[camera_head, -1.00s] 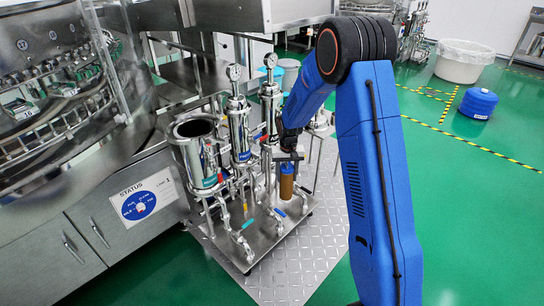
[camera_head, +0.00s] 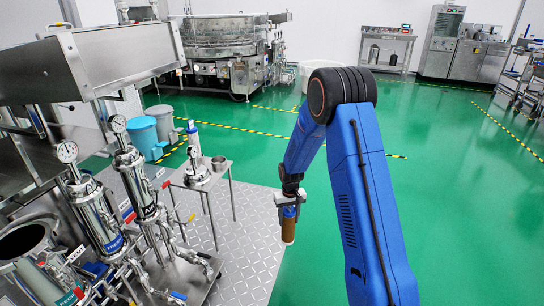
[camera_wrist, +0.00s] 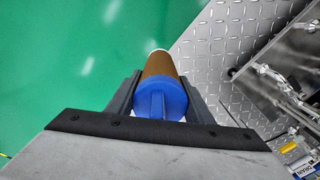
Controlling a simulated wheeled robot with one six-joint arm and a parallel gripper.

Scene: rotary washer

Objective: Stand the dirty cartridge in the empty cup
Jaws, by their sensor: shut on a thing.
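The dirty cartridge (camera_head: 288,229) is a brown cylinder with a blue cap. My gripper (camera_head: 289,203) is shut on it near its capped end, and it hangs upright over the floor at the plate's right edge. In the wrist view the cartridge (camera_wrist: 160,66) shows cap-first between both fingers of my gripper (camera_wrist: 158,98). A small open steel cup (camera_head: 219,163) stands on a small steel side table (camera_head: 209,182), left of and beyond my gripper. Its inside is too small to see.
Filter housings with gauges (camera_head: 132,177) stand at left, near an open vessel (camera_head: 24,240). The checkered floor plate (camera_head: 240,225) lies between the skid and my gripper. Bins (camera_head: 144,137) stand behind. Green floor on the right is clear.

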